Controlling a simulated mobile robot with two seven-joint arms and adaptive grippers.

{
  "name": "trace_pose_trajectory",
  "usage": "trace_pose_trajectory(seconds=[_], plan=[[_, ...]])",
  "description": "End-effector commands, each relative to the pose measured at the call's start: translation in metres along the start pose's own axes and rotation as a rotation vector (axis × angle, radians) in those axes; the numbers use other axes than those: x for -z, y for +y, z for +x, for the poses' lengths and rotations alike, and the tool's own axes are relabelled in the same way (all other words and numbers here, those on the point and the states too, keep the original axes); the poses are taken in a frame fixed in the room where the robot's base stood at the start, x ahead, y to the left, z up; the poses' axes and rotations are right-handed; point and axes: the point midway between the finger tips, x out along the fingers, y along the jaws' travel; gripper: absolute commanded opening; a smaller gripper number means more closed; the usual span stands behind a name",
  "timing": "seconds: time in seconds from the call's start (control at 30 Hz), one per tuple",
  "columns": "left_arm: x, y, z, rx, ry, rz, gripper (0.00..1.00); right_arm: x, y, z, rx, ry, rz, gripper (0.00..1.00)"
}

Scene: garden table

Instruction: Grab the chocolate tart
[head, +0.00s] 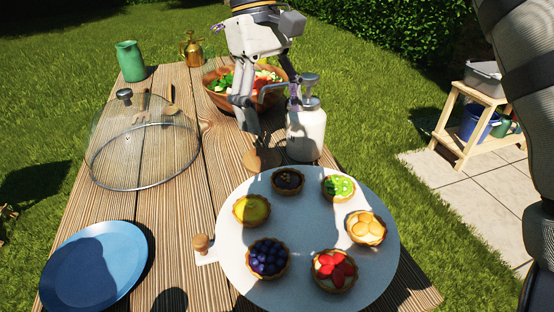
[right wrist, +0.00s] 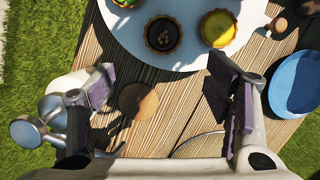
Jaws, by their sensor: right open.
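The chocolate tart (head: 288,181) is a small dark-filled tart at the far edge of the round white board (head: 305,215). In the right wrist view the chocolate tart (right wrist: 163,34) is at the top centre, beyond my fingertips. My right gripper (head: 268,106) is open and empty, above the far side of the board. In its wrist view the gripper (right wrist: 158,88) has its fingers wide apart, with bare wood and a round tan wooden piece (right wrist: 138,101) below them. The left gripper is not in view.
Yellow (head: 251,210), blueberry (head: 268,258), strawberry (head: 334,270), orange-topped (head: 366,228) and green (head: 338,188) tarts share the board. A white pump bottle (head: 306,133) stands close beside my right gripper. A salad bowl (head: 220,101) is behind it.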

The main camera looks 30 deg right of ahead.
Motion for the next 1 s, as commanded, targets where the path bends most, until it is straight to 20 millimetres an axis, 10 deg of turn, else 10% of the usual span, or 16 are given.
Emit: trace_pose_trajectory(seconds=[0.5,0.8,1.0], plan=[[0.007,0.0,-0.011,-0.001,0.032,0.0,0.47,-0.003,-0.002,0.095,0.001,-0.002,-0.001,0.72],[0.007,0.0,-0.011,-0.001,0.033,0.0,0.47,-0.002,-0.002,0.109,0.0,0.003,0.0,0.72],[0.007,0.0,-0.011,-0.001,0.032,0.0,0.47,-0.002,-0.002,0.108,0.0,0.003,0.0,0.31]])
